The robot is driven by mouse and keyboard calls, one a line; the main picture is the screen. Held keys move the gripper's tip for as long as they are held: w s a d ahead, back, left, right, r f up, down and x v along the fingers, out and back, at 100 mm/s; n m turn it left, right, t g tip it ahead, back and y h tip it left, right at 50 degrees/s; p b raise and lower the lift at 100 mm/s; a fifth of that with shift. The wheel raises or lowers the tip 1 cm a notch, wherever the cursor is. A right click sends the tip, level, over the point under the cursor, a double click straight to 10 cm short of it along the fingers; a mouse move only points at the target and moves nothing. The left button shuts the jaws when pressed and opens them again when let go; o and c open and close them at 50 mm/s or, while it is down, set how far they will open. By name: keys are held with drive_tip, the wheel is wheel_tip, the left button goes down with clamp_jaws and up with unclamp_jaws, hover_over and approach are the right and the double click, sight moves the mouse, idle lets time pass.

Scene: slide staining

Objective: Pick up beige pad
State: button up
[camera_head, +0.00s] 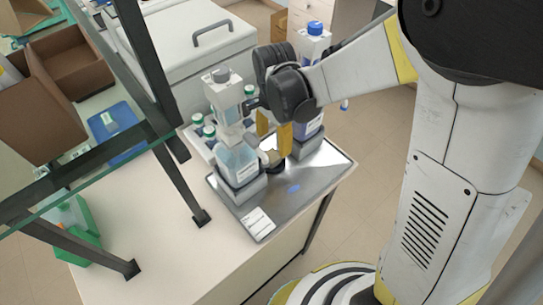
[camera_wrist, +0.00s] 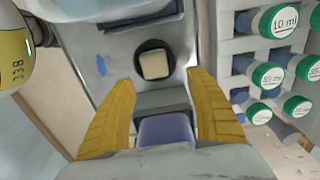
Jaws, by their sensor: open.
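The beige pad (camera_wrist: 154,65) is a small squarish block in the wrist view. It sits in a round black holder (camera_wrist: 146,48) on the grey metal tray (camera_wrist: 101,92). My gripper (camera_wrist: 160,78) is open, with a yellow finger reaching down on either side below the pad in the picture. No finger appears to touch the pad. In the head view my gripper (camera_head: 273,142) points down over the tray (camera_head: 226,194) between two bottles. A small beige shape shows beside the fingertips there, but I cannot tell whether it is the pad.
A clear dispenser bottle (camera_head: 238,163) stands close left of my gripper, and a blue-capped bottle (camera_head: 315,45) stands behind it to the right. A rack of green-capped vials (camera_wrist: 279,22) lies right in the wrist view. A dark shelf frame (camera_head: 146,65) rises at left.

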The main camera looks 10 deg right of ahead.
sight(276, 152)
drive_tip(key=f, duration=0.1)
drive_tip(key=f+b, duration=0.1)
drive_tip(key=f, duration=0.1)
drive_tip(key=f+b, duration=0.1)
drive_tip(key=f, duration=0.1)
drive_tip(key=shift+s+d+f, duration=0.15)
drive_tip(key=shift+d+f, duration=0.05)
drive_tip(key=shift+d, duration=0.1)
drive_tip(key=shift+r, duration=0.1)
drive_tip(key=shift+c, duration=0.2)
drive_tip(key=c, duration=1)
drive_tip(key=shift+r, duration=0.15)
wheel_tip(276, 152, up, 28)
drive_tip(key=p, duration=0.8)
